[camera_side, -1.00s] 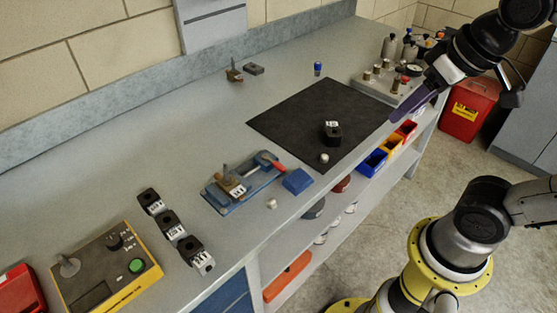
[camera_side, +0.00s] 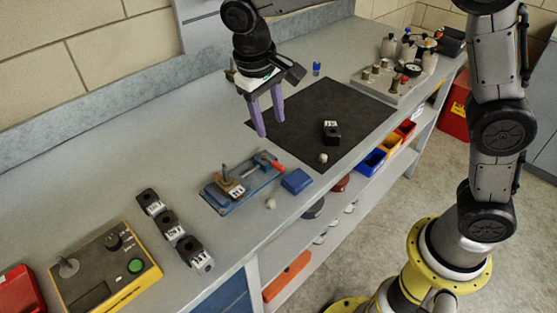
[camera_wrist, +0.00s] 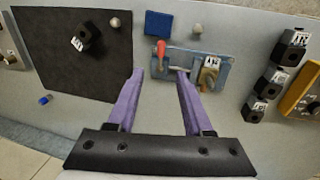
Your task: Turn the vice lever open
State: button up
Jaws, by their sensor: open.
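The blue vice (camera_side: 236,190) lies on the grey bench, with a tan, labelled part with an upright pin (camera_side: 230,185) at its left end. Its lever with a red grip (camera_side: 276,166) is at the right end. In the wrist view the vice (camera_wrist: 193,67) is beyond the fingertips, and the red lever (camera_wrist: 161,48) points away from me near the left fingertip. My gripper (camera_side: 271,130), with two purple fingers, is open and empty in the air above the bench, behind the vice. It also shows in the wrist view (camera_wrist: 159,73). It touches nothing.
A blue block (camera_side: 297,181) sits right of the vice. A black mat (camera_side: 300,110) carries a labelled black block (camera_side: 331,133). Several black blocks (camera_side: 170,225) and a yellow control box (camera_side: 105,270) stand left. A grey fixture plate (camera_side: 393,88) is at far right.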

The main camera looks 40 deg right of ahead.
aim_at(280, 166)
jog(key=f, duration=0.4)
jog(key=d+f, duration=0.1)
jog(key=f, duration=0.4)
jog(key=d+f, duration=0.1)
jog(key=f, duration=0.3)
jog(key=shift+s+d+f, duration=0.1)
jog(key=shift+d+f, duration=0.1)
jog(key=shift+f, duration=0.1)
grip_shut()
